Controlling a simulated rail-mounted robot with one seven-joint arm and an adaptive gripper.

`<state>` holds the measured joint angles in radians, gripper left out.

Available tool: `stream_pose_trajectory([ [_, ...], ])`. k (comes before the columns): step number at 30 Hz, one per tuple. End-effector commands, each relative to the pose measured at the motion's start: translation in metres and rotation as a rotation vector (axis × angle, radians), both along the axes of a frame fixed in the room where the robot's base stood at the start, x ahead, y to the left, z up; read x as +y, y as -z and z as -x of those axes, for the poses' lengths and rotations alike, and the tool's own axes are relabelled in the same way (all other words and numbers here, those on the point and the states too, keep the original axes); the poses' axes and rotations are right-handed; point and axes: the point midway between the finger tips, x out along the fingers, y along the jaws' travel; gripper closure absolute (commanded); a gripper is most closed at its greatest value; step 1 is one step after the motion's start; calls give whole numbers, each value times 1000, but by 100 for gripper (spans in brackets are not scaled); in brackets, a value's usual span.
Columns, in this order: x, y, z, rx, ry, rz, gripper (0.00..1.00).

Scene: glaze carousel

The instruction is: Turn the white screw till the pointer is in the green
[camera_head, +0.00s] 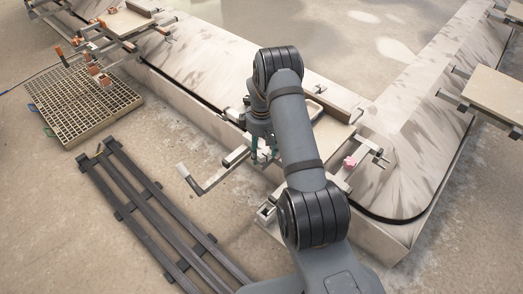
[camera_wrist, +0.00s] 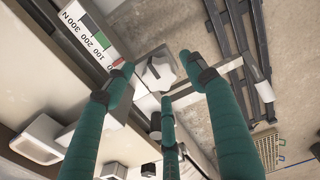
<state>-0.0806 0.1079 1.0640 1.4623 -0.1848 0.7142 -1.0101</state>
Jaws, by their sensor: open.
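The white screw (camera_wrist: 158,72) shows in the wrist view as a pale knob between the fingertips of my gripper (camera_wrist: 160,76). My gripper has three teal fingers, spread open around the knob; I cannot tell whether any finger touches it. A white scale (camera_wrist: 92,38) marked 100, 200, 300 N lies to the upper left, with a green band (camera_wrist: 103,40) and dark bands. A small red mark, apparently the pointer (camera_wrist: 117,62), sits below the 100 end, outside the green, partly beside the left fingertip. In the head view my gripper (camera_head: 263,154) is low at the carousel's near edge; the screw is mostly hidden there.
A crank-like bar with a pale handle (camera_head: 183,172) sticks out left of my gripper. A pink knob (camera_head: 349,162) is on the right. Dark rails (camera_head: 150,215) and a floor grating (camera_head: 85,100) lie on the left.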

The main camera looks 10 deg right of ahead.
Motion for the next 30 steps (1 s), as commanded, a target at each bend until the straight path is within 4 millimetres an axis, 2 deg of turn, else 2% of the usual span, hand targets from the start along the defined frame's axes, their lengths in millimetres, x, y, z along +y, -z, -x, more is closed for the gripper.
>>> stream_pose_trajectory([
  [2,0,0,0,0,0,0,45],
  [24,1,0,0,-1,-1,-1,88],
  [30,1,0,0,-1,11,-1,89],
])
